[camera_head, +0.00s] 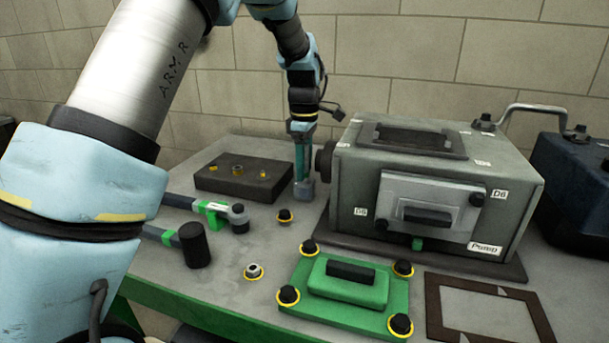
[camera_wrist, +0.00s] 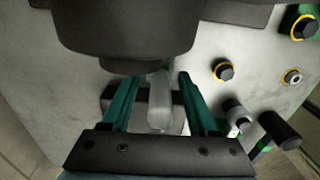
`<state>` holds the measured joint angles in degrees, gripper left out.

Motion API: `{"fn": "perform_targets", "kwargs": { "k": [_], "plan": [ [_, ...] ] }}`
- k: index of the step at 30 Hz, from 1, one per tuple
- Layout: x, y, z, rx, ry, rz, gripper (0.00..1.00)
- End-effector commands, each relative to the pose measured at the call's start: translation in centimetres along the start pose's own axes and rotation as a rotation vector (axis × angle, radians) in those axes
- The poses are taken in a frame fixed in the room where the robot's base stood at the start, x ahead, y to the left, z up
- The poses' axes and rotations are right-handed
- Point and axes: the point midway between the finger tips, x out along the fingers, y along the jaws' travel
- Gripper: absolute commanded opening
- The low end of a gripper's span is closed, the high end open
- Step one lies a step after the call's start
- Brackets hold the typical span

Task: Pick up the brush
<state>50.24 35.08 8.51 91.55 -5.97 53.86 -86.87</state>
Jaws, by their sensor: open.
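My gripper (camera_head: 302,172) points down at the table beside the left end of the grey pump housing. Its two teal fingers show apart in the wrist view (camera_wrist: 158,80). A pale grey, rounded piece, apparently the brush (camera_wrist: 160,105), stands between the fingers, with a gap on each side. In the head view a grey-blue block, apparently the same piece (camera_head: 303,192), shows at the fingertips on the table. Its bristles cannot be made out, and the fingers and wrist hide part of it.
Two handled tools, one with a black head (camera_head: 194,246), lie in front. The pump housing (camera_head: 350,200) stands close right.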

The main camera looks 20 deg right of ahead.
Motion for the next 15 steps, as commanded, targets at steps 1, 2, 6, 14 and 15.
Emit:
{"fn": "perform_targets", "kwargs": {
  "k": [1, 2, 6, 14, 15],
  "plan": [
    [0.22, 0.00, 0.00, 0.000, 0.000, 0.000, 0.60],
    [0.33, 0.00, 0.01, 0.000, 0.000, 0.000, 0.60],
    [0.44, 0.01, 0.02, 0.000, 0.000, 0.001, 0.60],
    [0.42, 0.01, 0.02, 0.000, 0.000, 0.001, 0.39],
    [0.41, 0.01, 0.03, 0.000, 0.000, 0.001, 0.34]
  ]
}}
